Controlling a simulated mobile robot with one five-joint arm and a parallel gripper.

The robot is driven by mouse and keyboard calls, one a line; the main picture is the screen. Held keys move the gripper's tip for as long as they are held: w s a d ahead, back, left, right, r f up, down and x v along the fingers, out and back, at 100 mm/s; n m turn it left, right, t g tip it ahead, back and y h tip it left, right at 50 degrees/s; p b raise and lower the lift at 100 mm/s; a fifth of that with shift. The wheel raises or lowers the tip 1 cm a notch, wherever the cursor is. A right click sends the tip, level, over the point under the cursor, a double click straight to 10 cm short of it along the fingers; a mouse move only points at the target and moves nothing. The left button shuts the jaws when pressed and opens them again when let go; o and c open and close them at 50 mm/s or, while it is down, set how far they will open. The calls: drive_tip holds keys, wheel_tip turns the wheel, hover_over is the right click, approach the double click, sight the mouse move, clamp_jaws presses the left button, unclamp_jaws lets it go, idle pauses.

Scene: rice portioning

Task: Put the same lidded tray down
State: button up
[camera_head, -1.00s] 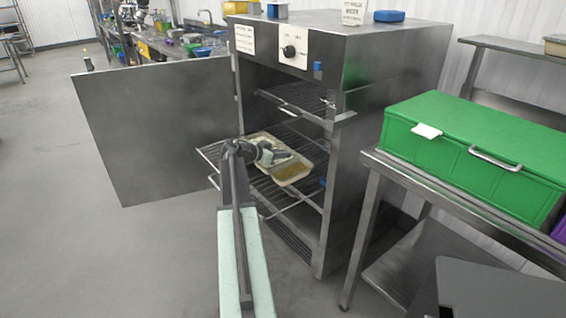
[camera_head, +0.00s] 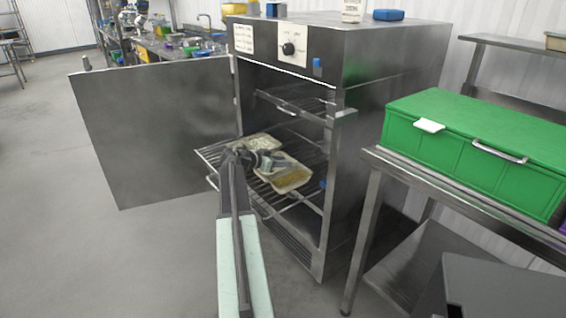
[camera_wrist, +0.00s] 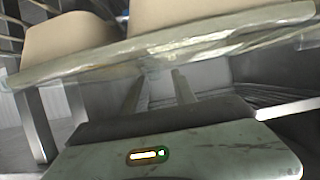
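A shallow pale tray (camera_head: 292,184) with yellowish food lies on the pulled-out wire rack (camera_head: 212,156) of the steel cabinet. A second pale-rimmed part with white contents (camera_head: 258,141) shows behind and left; I cannot tell whether it is a separate tray. My gripper (camera_head: 266,162) is over the area between them and hides part of both. In the wrist view a clear, shiny rim (camera_wrist: 215,40) crosses close in front, with two tan compartments (camera_wrist: 70,38) above it. My two fingers (camera_wrist: 158,92) show apart, their tips at the rim. Whether they grip it is unclear.
The cabinet door (camera_head: 155,130) stands open at left. Another wire rack (camera_head: 300,100) is above, with the cabinet's side wall (camera_head: 333,190) close at right. A green crate (camera_head: 480,150) stands on the steel table at right. The floor at left is clear.

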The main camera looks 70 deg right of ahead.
drive_tip(key=shift+w+a+r, duration=0.1)
drive_tip(key=shift+a+r, duration=0.15)
drive_tip(key=shift+r, duration=0.1)
drive_tip(key=p+v, duration=0.4)
drive_tip(key=v, duration=0.7)
drive_tip(key=shift+w+a+p, duration=0.15)
drive_tip(key=shift+a+p, duration=0.05)
drive_tip(key=shift+p, duration=0.15)
drive_tip(key=shift+f, duration=0.15)
